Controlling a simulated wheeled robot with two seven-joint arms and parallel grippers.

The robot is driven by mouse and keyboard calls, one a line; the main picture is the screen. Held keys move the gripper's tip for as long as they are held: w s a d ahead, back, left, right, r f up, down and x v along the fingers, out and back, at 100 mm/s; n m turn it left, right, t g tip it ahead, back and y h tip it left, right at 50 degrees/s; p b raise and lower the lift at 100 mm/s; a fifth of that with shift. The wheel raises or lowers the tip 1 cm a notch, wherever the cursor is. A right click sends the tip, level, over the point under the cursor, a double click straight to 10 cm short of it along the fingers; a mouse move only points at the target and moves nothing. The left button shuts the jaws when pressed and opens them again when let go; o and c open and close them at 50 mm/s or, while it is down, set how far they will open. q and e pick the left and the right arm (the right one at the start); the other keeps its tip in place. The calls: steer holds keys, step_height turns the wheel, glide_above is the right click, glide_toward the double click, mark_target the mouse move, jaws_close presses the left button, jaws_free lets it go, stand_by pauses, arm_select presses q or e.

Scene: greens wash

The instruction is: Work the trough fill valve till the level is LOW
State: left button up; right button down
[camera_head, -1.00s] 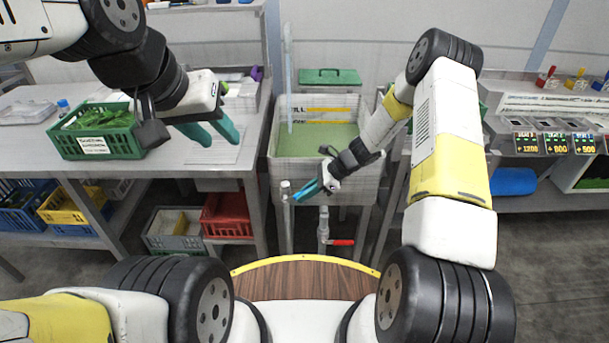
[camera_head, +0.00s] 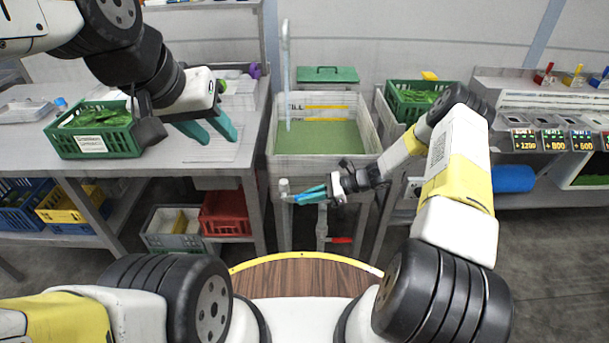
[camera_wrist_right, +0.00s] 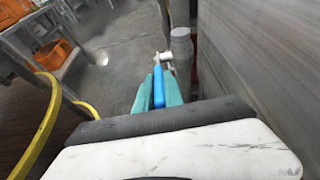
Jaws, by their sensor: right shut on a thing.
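The trough (camera_head: 326,168) stands in the middle with pale green water (camera_head: 322,136) in it and yellow bands on its inner back wall. A pale vertical column (camera_head: 287,75) comes down into its left side; I cannot tell if it is pipe or running water. The fill valve (camera_head: 284,189) is on a pipe at the trough's front left. My right gripper (camera_head: 312,195) is shut on its blue lever (camera_wrist_right: 158,86), with teal fingers on both sides in the right wrist view. My left gripper (camera_head: 213,130) is open and empty above the left table.
A lower pipe with a red handle (camera_head: 340,240) is under the trough. A green crate of leaves (camera_head: 92,142) stands on the left table; another green crate (camera_head: 420,88) is right of the trough. Red and yellow bins sit on the lower left shelf.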

steer(key=shift+d+f+y, duration=0.15)
steer(key=shift+f+y, duration=0.5)
steer(key=shift+y, duration=0.25)
steer(key=c, duration=1.4)
jaws_free()
steer(key=shift+c, duration=0.2)
steer(key=v, duration=0.7)
steer(key=shift+d, duration=0.4)
